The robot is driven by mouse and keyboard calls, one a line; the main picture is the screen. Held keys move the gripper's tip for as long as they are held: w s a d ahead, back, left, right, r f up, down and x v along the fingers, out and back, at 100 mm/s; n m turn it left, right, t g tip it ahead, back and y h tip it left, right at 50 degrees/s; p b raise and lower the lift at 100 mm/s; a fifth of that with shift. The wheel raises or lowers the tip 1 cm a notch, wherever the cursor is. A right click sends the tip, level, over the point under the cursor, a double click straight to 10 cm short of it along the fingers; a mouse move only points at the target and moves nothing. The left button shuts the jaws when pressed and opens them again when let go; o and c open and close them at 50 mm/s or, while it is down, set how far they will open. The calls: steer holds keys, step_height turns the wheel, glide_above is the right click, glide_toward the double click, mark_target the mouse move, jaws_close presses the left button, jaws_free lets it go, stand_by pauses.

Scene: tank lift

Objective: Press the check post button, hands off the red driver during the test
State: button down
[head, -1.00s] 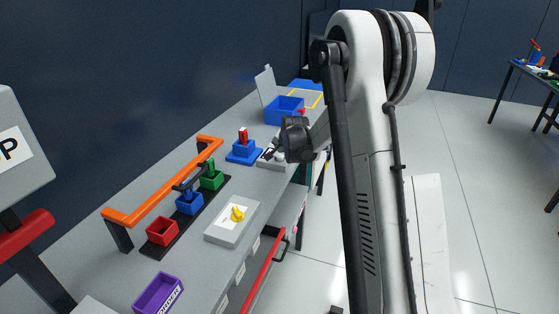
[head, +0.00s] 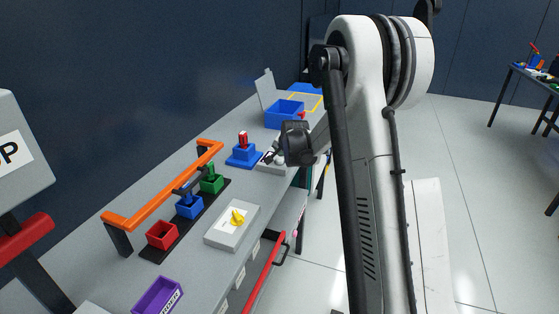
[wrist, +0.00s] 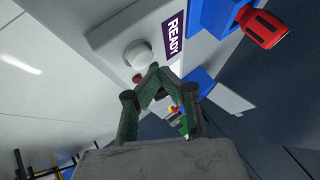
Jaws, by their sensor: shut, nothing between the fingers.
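The check post is a pale box with a white domed button (wrist: 138,54) and a dark READY label (wrist: 173,37) in the wrist view. In the head view, the box (head: 268,164) is partly hidden by my gripper. The red driver (head: 243,138) stands upright in a blue stepped block (head: 244,156) beside the box. The driver also shows in the wrist view (wrist: 262,28), apart from my fingers. My gripper (wrist: 154,72) is shut and empty, its fingertips close to the button. I cannot tell whether they touch it. A small dark red spot sits beside the fingertips.
An orange rail (head: 160,190) stands over a black strip with red, blue and green holders. A grey box with a yellow knob (head: 237,217), a purple bin (head: 157,296) and a blue bin (head: 284,112) are on the bench. Open floor lies to the right.

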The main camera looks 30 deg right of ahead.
mark_target(280, 160)
stand_by(0.4)
steer(key=shift+f+b, duration=0.45)
steer(key=shift+b, duration=0.15)
steer(key=shift+f+b, duration=0.45)
steer(key=shift+f, duration=0.05)
stand_by(0.6)
steer(key=shift+r, duration=0.15)
steer(key=shift+r+p, duration=0.35)
steer(key=shift+r, duration=0.45)
steer(key=shift+r, duration=0.1)
steer(key=shift+r+p, duration=1.05)
steer(key=shift+r, duration=1.35)
